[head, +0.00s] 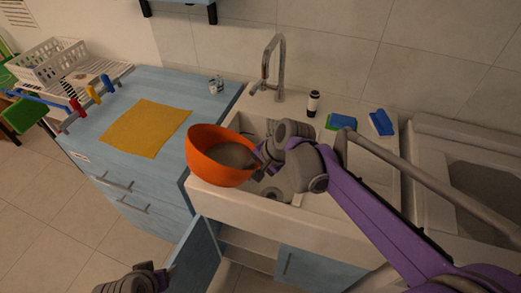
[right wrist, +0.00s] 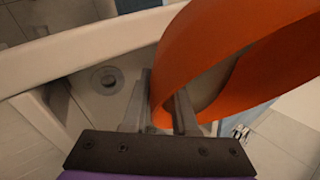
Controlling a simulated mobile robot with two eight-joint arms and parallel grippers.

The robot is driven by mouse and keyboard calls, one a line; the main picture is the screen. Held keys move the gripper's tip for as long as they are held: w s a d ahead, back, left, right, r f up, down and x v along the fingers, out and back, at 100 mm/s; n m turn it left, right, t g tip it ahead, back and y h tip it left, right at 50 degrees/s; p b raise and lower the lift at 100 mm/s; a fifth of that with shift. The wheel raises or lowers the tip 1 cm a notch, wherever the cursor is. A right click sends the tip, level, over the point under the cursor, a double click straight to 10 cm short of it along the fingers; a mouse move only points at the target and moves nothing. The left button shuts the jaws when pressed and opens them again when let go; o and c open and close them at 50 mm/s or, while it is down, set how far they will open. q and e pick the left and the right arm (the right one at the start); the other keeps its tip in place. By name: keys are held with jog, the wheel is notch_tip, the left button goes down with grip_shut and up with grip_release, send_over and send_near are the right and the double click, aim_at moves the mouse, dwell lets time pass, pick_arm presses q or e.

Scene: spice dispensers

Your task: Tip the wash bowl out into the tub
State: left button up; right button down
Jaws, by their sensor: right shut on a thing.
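The orange wash bowl (head: 207,142) hangs over the front left corner of the white sink, mouth up and slightly tilted. A grey-brown surface shows inside it; I cannot tell whether it is liquid. My right gripper (head: 262,160) is shut on its right rim. In the right wrist view the bowl wall (right wrist: 200,50) passes between the fingers (right wrist: 163,110). The sink basin (right wrist: 86,101) with its drain lies below. A pale, tub-like basin (head: 438,160) stands at the right; I cannot tell which basin is the tub. My left gripper (head: 160,275) is low at the front, its jaws unclear.
A tap (head: 270,65) rises behind the sink. A dark bottle (head: 313,103), a sponge (head: 341,121) and a blue brush (head: 381,122) are on the back ledge. A yellow cloth (head: 145,132) lies on the blue counter. A cabinet door (head: 195,258) stands open below.

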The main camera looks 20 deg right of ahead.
jog(key=shift+w+d+y, duration=0.1)
jog(key=shift+d+y, duration=0.2)
jog(key=shift+w+d+f+y+b, duration=0.15)
jog(key=shift+y+b, duration=0.15)
jog(key=shift+b, duration=0.2)
jog(key=shift+d+y, duration=0.15)
jog(key=shift+y, duration=0.15)
jog(key=shift+f+g, duration=0.1)
jog(key=shift+g, duration=0.2)
jog(key=shift+d+m+b, duration=0.1)
jog(key=shift+m+b, duration=0.2)
jog(key=shift+y, duration=0.4)
jog(key=shift+d+r, duration=0.1)
jog(key=shift+r, duration=0.15)
jog(key=shift+w+r, duration=0.1)
jog(key=shift+d+r+g+y, duration=0.1)
jog(key=shift+r+g+y, duration=0.15)
jog(key=shift+y, duration=0.25)
